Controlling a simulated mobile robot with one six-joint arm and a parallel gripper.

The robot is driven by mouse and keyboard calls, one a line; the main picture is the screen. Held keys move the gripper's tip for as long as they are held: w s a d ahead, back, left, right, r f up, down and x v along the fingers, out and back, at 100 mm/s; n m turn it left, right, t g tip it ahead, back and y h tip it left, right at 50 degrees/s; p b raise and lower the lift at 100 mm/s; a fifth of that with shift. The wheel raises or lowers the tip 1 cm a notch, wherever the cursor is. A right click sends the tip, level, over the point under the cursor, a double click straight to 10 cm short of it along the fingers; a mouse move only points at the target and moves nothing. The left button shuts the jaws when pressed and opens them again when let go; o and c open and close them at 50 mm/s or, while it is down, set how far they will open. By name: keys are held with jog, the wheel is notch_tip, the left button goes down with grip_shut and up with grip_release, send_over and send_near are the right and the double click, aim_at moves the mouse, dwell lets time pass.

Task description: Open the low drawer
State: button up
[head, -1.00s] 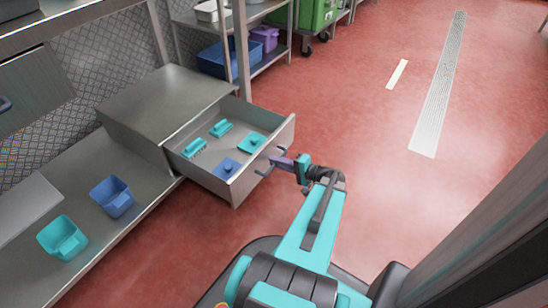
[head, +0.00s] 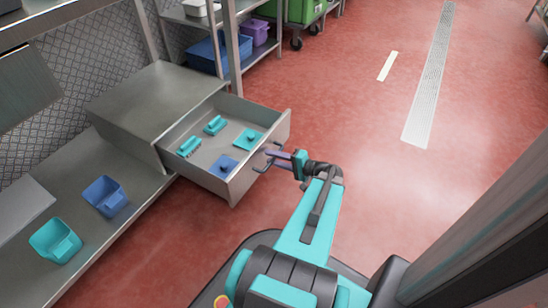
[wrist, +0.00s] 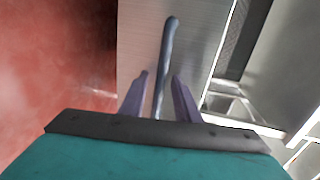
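The low drawer (head: 240,182) is a grey metal drawer pulled well out of its steel cabinet (head: 150,105). Its bar handle (head: 268,162) is on the front face. My gripper (head: 272,155) is at the handle, with its purple fingers reaching toward the drawer front. In the wrist view my gripper (wrist: 160,85) has its fingers spread, one on each side of the handle (wrist: 168,45), with gaps showing beside the bar. Inside the drawer lie two teal brushes (head: 190,147), a teal flat piece (head: 249,139) and a blue flat piece (head: 222,166).
A teal bin (head: 55,242) and a blue bin (head: 105,196) stand on the low steel shelf at left. A rack post (head: 232,50) rises behind the drawer. A wheeled green container (head: 292,10) is at the back. The red floor (head: 370,130) to the right is clear.

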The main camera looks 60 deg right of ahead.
jog(key=shift+s, duration=0.15)
jog(key=p+v, duration=0.4)
jog(key=v, duration=0.9)
jog(key=shift+s+p, duration=0.25)
jog(key=shift+p, duration=0.15)
jog(key=shift+s+r, duration=0.1)
jog(key=shift+s, duration=0.05)
